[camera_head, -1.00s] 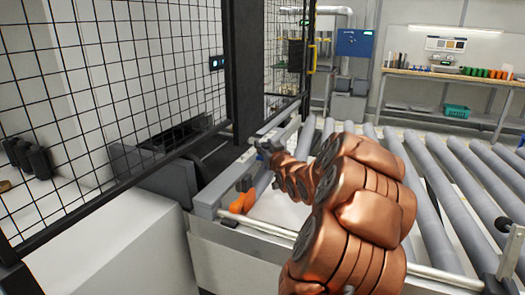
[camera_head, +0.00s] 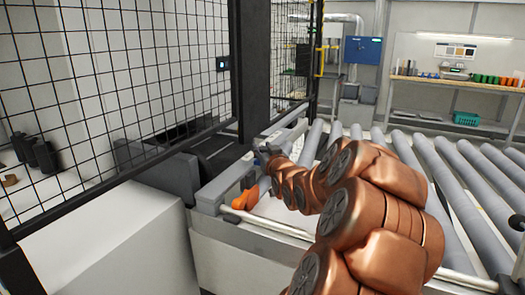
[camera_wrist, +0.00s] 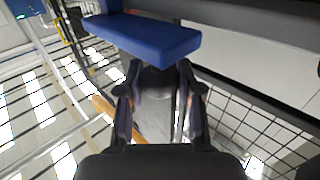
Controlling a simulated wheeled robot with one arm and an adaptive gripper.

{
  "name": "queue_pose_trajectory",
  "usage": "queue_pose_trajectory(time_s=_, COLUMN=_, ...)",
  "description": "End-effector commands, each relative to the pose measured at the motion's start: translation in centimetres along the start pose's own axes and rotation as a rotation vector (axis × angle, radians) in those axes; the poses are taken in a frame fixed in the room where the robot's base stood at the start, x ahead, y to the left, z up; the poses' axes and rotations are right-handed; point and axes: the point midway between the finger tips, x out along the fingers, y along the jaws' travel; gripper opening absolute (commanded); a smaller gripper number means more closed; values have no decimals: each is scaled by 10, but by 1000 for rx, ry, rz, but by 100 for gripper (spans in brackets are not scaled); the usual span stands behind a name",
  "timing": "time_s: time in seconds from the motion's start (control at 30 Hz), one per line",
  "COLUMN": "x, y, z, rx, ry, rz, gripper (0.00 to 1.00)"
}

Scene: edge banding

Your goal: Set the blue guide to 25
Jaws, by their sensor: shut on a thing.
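In the wrist view a large blue block (camera_wrist: 150,38), which looks like the guide, lies across the tips of my gripper (camera_wrist: 158,85). The fingers are close around a part at the block's lower edge; the block hides their tips and the exact contact. No scale reading is legible.
An orange piece (camera_head: 245,198) sits on the rail beside the blue one. Grey rollers (camera_head: 470,180) fill the right side. A black mesh fence (camera_head: 120,90) stands at the left, with a white cabinet (camera_head: 110,245) in front. A workbench (camera_head: 455,80) is far back.

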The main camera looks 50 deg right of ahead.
Motion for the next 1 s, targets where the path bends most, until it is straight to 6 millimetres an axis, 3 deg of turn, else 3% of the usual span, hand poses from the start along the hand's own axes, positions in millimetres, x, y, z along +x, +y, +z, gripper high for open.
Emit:
queue_pose_trajectory(time_s=0.27, x=0, y=0, z=-1, rx=0, ry=1, rz=0, gripper=60)
queue_pose_trajectory(time_s=0.67, x=-6, y=1, z=-1, rx=0, ry=1, rz=2, gripper=60)
queue_pose_trajectory(time_s=1.0, x=-48, y=2, z=0, rx=0, ry=0, rz=3, gripper=60)
